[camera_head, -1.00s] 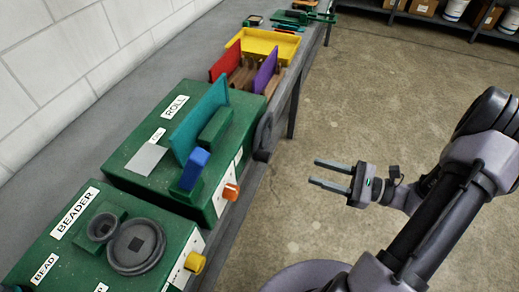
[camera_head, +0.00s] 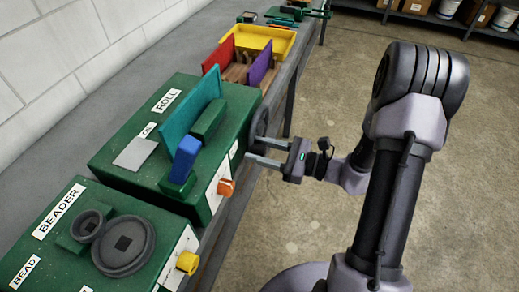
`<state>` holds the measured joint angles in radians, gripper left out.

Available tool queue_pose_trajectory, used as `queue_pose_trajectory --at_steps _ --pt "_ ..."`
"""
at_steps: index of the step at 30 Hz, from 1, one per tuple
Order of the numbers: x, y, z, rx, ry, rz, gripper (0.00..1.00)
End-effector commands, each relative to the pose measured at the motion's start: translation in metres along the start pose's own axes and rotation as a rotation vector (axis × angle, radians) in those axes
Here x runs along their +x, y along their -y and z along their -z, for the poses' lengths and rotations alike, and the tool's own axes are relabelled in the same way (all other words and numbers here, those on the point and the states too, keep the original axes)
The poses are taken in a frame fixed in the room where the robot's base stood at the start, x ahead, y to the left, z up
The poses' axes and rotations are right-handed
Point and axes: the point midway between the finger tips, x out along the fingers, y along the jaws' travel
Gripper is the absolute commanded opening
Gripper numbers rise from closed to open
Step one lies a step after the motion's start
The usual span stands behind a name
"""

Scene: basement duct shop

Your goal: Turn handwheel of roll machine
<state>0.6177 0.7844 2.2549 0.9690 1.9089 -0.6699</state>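The green roll machine (camera_head: 125,175), with a ROLL label, stands on the bench. Its dark handwheel (camera_head: 259,126) is on the side facing the aisle, toward the far end, seen nearly edge-on and partly hidden. My gripper (camera_head: 257,152) is open, with its two fingers pointing left at the lower part of the handwheel. The fingertips overlap the wheel's lower edge in the picture; I cannot tell whether they touch it. Nothing shows between the fingers. An orange knob (camera_head: 226,187) sits on the same side of the machine, nearer than the wheel.
The green beader machine (camera_head: 60,250) with a yellow knob (camera_head: 188,262) stands nearer on the bench. A yellow tray (camera_head: 283,40) with red and purple dividers lies beyond the roll machine. The concrete floor (camera_head: 330,90) right of the bench is clear.

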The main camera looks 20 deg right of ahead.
Motion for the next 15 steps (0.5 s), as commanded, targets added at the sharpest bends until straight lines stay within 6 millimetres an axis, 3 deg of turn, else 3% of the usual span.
queue_pose_trajectory --at_steps 1,7,15 --pt "-0.0001 0.0001 -0.0001 0.000 0.000 0.000 0.40" --pt "-0.0003 0.0001 0.0000 0.000 0.000 0.000 0.00" --pt "-0.0005 0.0001 0.0001 0.000 0.000 0.000 0.00"
